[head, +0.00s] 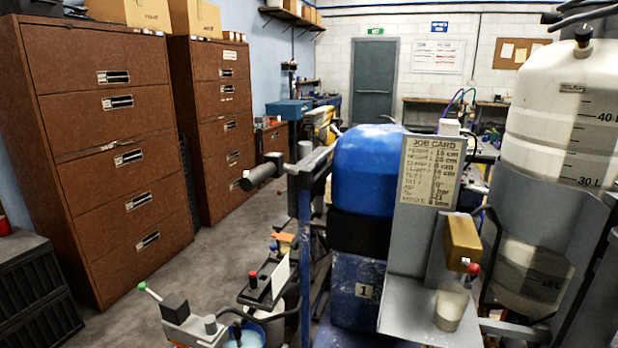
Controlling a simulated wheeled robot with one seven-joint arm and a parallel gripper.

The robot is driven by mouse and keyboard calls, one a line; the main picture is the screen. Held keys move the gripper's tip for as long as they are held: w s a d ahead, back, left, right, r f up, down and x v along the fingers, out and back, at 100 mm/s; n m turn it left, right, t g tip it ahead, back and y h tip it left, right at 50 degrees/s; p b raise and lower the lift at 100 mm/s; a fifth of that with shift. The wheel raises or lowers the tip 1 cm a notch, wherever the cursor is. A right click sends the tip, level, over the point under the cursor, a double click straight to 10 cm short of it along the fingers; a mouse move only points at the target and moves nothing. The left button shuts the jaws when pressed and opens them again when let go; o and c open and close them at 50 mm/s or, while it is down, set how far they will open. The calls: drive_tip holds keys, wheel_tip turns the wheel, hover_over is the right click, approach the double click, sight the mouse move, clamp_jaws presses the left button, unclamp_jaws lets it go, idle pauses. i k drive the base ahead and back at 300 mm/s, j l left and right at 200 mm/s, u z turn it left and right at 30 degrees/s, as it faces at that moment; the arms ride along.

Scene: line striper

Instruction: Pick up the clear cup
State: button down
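A clear cup (450,308) stands upright on the grey metal tray (400,314) at the lower right of the head view. It looks whitish in its lower part; I cannot tell whether that is liquid. It is below a brass-coloured block (462,238) with a small red knob (473,269). I do not see my gripper in this view.
Left of the cup are a blue machine (370,170), a job card (430,170) and a lever assembly (190,325). A large white tank (555,115) stands at the right. Brown cabinets (120,150) line the left, with bare floor (200,260) in front.

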sight(452, 299)
drive_tip(key=i+j+z, duration=0.1)
drive_tip(key=j, duration=0.25)
drive_tip(key=i+j, duration=0.2)
drive_tip(key=j, duration=0.15)
drive_tip(key=i+j+z, duration=0.15)
drive_tip(key=j, duration=0.2)
drive_tip(key=i+j, duration=0.15)
drive_tip(key=j, duration=0.25)
drive_tip(key=i+j+z, duration=0.15)
drive_tip(key=j, duration=0.2)
drive_tip(key=j+z, duration=0.1)
drive_tip(key=j, duration=0.3)
drive_tip(key=z, duration=0.75)
drive_tip(key=i+j, duration=0.05)
